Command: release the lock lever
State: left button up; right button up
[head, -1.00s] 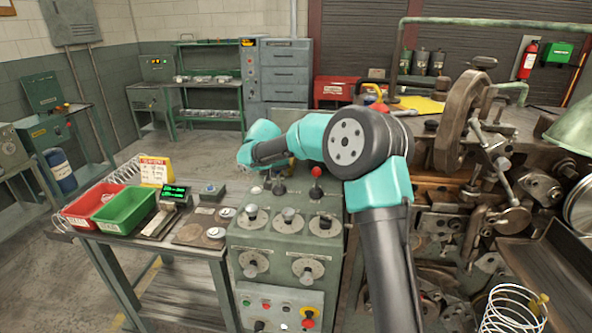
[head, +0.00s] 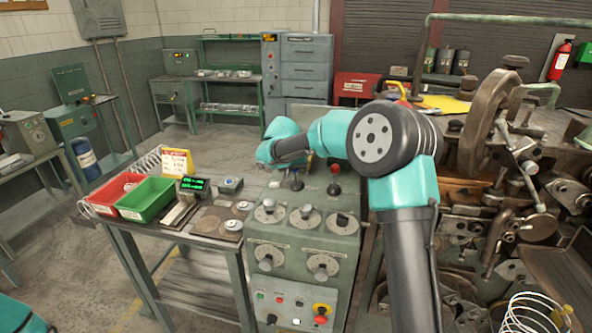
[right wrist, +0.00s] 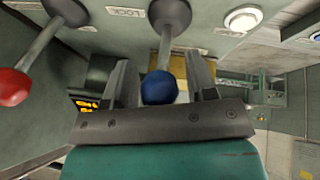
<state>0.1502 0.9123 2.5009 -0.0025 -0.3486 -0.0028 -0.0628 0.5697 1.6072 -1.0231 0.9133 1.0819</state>
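My right gripper (right wrist: 160,66) is open, with one finger on each side of this lever and visible gaps to the knob. A second lever with a red knob (right wrist: 14,87) stands to the left, outside the fingers. In the head view my right gripper (head: 268,153) is over the back of the green control console (head: 296,252); the blue knob is hard to make out there. The red knob (head: 335,168) shows beside it. My left gripper is out of view.
Left of the console a side table holds a red bin (head: 103,196), a green bin (head: 146,203) and a small display (head: 194,186). The coiling machine (head: 500,200) crowds the right. A round white button (right wrist: 243,19) sits near the levers.

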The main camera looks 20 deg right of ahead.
jog(key=shift+o, duration=0.5)
jog(key=v, duration=1.7)
jog(key=shift+r, duration=0.2)
jog(key=shift+s+a+f, duration=0.1)
jog(key=shift+s, duration=0.05)
